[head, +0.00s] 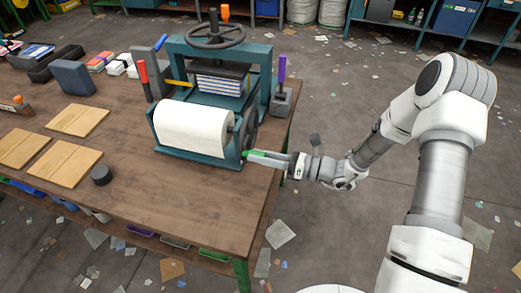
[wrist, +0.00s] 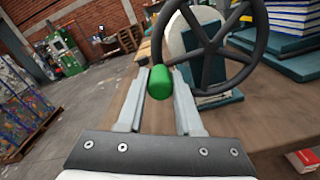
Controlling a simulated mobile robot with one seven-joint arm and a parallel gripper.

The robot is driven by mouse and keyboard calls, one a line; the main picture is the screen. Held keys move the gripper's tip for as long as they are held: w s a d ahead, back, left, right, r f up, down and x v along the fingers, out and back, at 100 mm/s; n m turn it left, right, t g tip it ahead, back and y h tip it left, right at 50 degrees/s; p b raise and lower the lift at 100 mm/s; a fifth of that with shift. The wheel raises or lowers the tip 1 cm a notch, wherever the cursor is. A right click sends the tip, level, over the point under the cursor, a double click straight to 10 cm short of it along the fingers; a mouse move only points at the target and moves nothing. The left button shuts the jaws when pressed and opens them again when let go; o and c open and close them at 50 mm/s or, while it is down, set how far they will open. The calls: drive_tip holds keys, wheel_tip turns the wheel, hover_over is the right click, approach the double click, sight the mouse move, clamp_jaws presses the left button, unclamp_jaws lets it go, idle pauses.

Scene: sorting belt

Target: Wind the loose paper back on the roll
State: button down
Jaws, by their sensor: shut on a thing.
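The white paper roll (head: 190,127) sits in a teal stand (head: 200,158) near the table's right edge. No loose paper tail can be told apart from the roll. A dark spoked handwheel (head: 251,127) is on the stand's right side; it also fills the upper right of the wrist view (wrist: 249,70). A green handle (wrist: 160,83) sticks out from the wheel's rim towards my wrist camera. My gripper (head: 262,157) reaches in from the right and is shut on this handle, with a finger on each side. The roll's end is partly hidden by the wheel.
A teal press with a handwheel (head: 215,36) and stacked books (head: 220,80) stands behind the roll. A purple-handled tool (head: 282,72) stands to its right. Wooden boards (head: 78,120) and a dark round puck (head: 101,175) lie on the table (head: 180,205). Its front right is clear.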

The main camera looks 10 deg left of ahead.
sight(246, 127)
drive_tip(key=r+m+p, duration=0.1)
drive_tip(key=m+p, duration=0.1)
drive_tip(key=r+m+p, duration=0.1)
drive_tip(key=r+p, duration=0.1)
drive_tip(key=shift+w+d+r+m, duration=0.1)
drive_tip(key=shift+w+m, duration=0.1)
drive_tip(key=shift+m, duration=0.2)
drive_tip(key=m+p, duration=0.1)
drive_tip(key=r+m+p, duration=0.1)
drive_tip(key=p, duration=0.1)
drive_tip(key=shift+w+r+m, duration=0.2)
drive_tip(key=shift+w+m, duration=0.1)
drive_tip(key=shift+w, duration=0.05)
drive_tip(key=shift+w+d+r+m+p, duration=0.1)
drive_tip(key=shift+w+r+m+p, duration=0.25)
drive_tip(key=shift+m+p, duration=0.4)
drive_tip(key=shift+w+d+r+m+p, duration=0.1)
drive_tip(key=shift+w+r+m+p, duration=0.3)
drive_tip(key=shift+m, duration=0.6)
drive_tip(key=shift+w+r+m+p, duration=0.2)
drive_tip(key=shift+w+m+p, duration=0.25)
drive_tip(key=shift+m+p, duration=0.35)
drive_tip(key=c, duration=0.6)
unclamp_jaws()
